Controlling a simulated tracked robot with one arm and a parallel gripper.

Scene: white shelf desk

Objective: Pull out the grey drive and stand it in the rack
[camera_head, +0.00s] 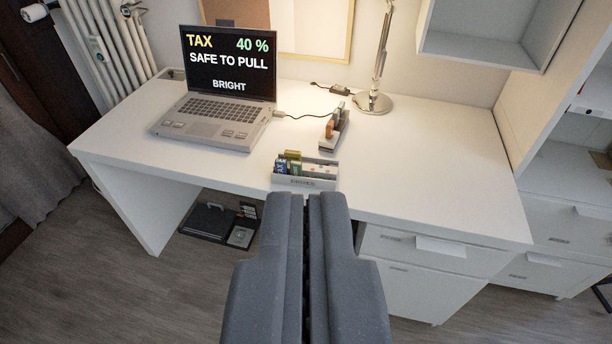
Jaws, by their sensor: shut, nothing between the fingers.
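An open grey laptop (208,125) stands on the white desk. Its screen reads "TAX 40 %", "SAFE TO PULL" and "BRIGHT". A small light grey plug-like piece (280,114) sticks out of its right side; I cannot tell whether this is the grey drive. A pale open tray (306,183) with a small label, probably "DRIVES", stands near the desk's front edge and holds several small coloured pieces. Behind it, a small holder (333,131) carries brown and grey upright pieces. My gripper (306,197) is shut and empty, in front of the desk, below the tray in the picture.
The desk's right half (440,150) is clear. A shelf (490,35) hangs above at right. Drawers (430,260) stand under the desk. Dark items (208,221) lie on the floor.

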